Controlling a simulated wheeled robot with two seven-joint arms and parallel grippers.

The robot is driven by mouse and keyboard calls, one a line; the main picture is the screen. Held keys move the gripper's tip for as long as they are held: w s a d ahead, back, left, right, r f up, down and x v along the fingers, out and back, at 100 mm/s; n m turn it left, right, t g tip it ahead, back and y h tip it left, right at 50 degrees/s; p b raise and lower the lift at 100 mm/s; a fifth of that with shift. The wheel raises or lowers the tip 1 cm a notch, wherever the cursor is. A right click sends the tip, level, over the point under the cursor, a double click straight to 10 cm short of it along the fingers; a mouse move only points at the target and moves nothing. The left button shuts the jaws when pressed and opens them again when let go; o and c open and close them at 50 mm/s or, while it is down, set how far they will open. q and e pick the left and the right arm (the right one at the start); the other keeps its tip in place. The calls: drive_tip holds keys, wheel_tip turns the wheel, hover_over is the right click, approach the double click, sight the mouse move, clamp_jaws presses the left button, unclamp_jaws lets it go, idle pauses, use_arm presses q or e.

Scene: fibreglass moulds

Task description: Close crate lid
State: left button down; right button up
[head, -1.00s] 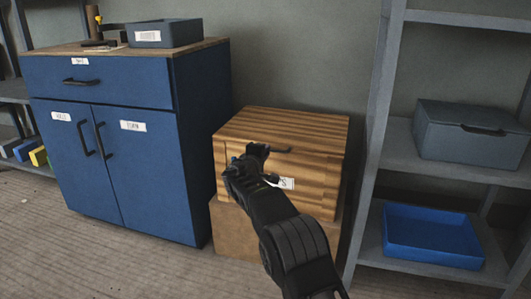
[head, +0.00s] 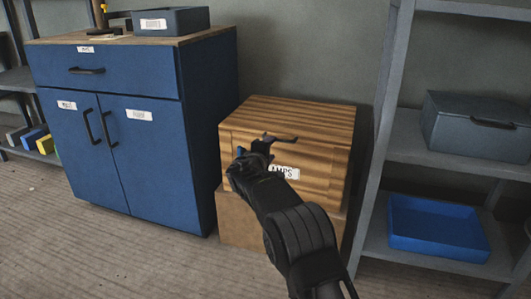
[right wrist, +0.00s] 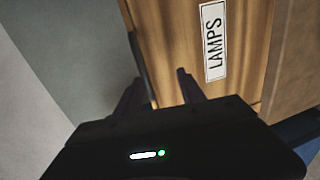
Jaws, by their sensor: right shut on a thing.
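The wooden crate (head: 320,180) has striped brown wood and a white LAMPS label (head: 284,173). It stands on a plain brown box. Its lid (head: 300,112) lies flat on top, with no gap that I can see. A dark handle (head: 284,139) sits at the lid's front edge. My right gripper (head: 262,148) is at the handle's left part and shut on it, hiding some of the crate front. In the right wrist view its fingers (right wrist: 160,92) are close to the crate front, beside the label (right wrist: 214,42). My left gripper is not in view.
A blue cabinet (head: 150,150) stands close on the left, with a grey box (head: 171,21) on top. A grey shelf rack on the right holds a grey lidded box (head: 470,125) and a blue tray (head: 440,243). The floor in front is clear.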

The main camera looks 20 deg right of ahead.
drive_tip(key=v, duration=0.6)
drive_tip(key=shift+a+p, duration=0.15)
drive_tip(key=shift+p, duration=0.25)
drive_tip(key=shift+r, duration=0.1)
